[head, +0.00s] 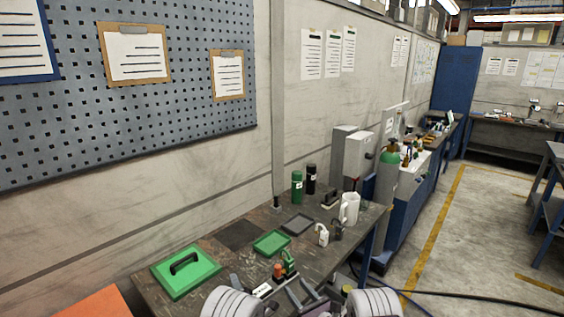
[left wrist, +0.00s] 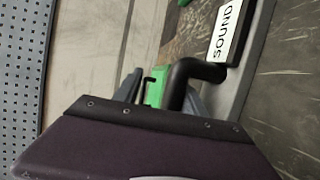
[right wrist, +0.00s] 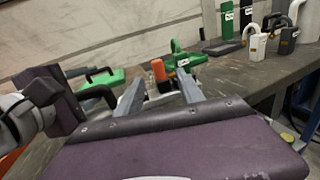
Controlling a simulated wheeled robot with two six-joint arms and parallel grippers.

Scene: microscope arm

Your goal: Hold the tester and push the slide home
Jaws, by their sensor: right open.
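The tester is a small grey-based unit with a white label (head: 262,290), an orange part (head: 278,270) and a green part (head: 289,262), at the table's front. The left wrist view shows its label reading SOUND (left wrist: 224,32) and a thick black bent handle (left wrist: 205,71). My left gripper (left wrist: 160,90) is at this handle; its fingers are partly hidden, so I cannot tell whether they grip it. My right gripper (right wrist: 158,88) is open and empty, pointing at the orange part (right wrist: 158,70) and green part (right wrist: 185,55). I cannot make out the slide.
A green case (head: 186,271) with a black handle lies at the left. The wall bounds the table's far side.

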